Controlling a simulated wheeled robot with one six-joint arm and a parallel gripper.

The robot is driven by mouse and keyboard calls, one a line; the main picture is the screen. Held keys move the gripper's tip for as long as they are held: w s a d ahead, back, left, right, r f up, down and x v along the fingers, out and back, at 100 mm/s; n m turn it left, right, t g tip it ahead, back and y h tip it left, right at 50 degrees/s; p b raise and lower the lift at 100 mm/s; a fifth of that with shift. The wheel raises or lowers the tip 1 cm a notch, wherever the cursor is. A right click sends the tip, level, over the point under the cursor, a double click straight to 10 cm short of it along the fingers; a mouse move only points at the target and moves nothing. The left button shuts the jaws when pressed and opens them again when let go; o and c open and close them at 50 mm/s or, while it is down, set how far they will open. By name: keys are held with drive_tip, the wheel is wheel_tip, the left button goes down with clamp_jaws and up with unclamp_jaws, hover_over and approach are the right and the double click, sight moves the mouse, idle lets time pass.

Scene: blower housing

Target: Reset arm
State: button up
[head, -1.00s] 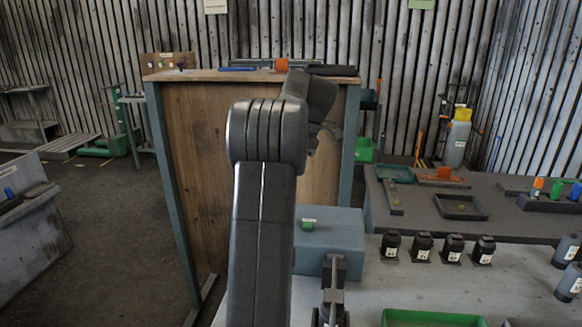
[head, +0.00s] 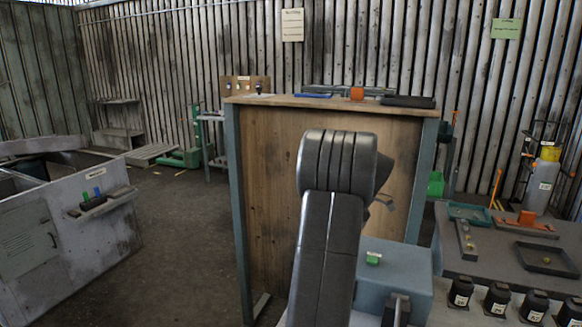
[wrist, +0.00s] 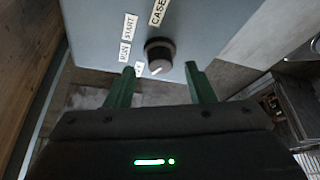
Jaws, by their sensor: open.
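In the wrist view, my gripper (wrist: 158,70) is open, its two green fingers apart with nothing between the tips. A black rotary knob (wrist: 160,55) on a blue-grey panel (wrist: 215,28) shows just beyond the fingertips. The knob's white pointer faces down-left in the picture. Labels RUN, START and CASE are around it; another small label is partly covered. Whether the fingers touch the panel cannot be told. In the head view, my dark arm rises in front of the wooden cabinet and hides most of the gripper.
A tall wooden cabinet (head: 280,190) stands just behind my arm. A blue-grey box (head: 405,285) with a green button (head: 373,258) is right of the arm. Black labelled containers (head: 497,300) and trays fill the right bench. Floor (head: 180,240) at left is open.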

drive_tip(key=shift+x, duration=1.1)
drive_tip(key=shift+r, duration=0.1)
